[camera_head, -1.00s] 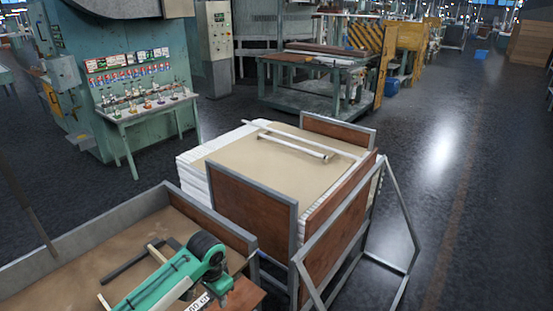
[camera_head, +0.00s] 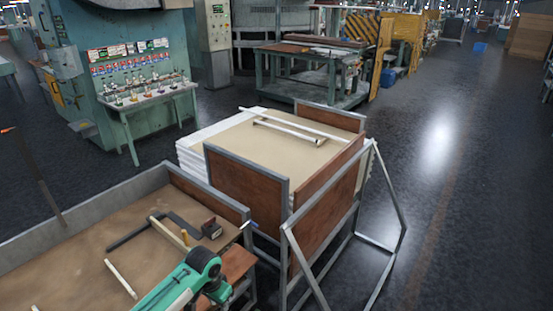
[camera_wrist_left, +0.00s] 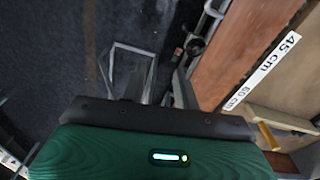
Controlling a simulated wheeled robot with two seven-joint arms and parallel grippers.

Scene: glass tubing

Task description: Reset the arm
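My green arm with a black joint (camera_head: 205,262) rises from the bottom edge of the head view, over the right part of the workbench. Its fingers cannot be made out there. In the left wrist view, the fingers of my left gripper (camera_wrist_left: 167,88) stand apart beyond the green wrist housing, with dark floor showing between them and nothing held. My right gripper is not in view.
A wood-panelled cart (camera_head: 250,187) stands just beyond the bench, with white tubes on its tan top and a metal frame (camera_head: 385,262) on its right. A board with 45 cm and 60 cm labels (camera_wrist_left: 277,55) shows beside the left gripper. The floor at right is clear.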

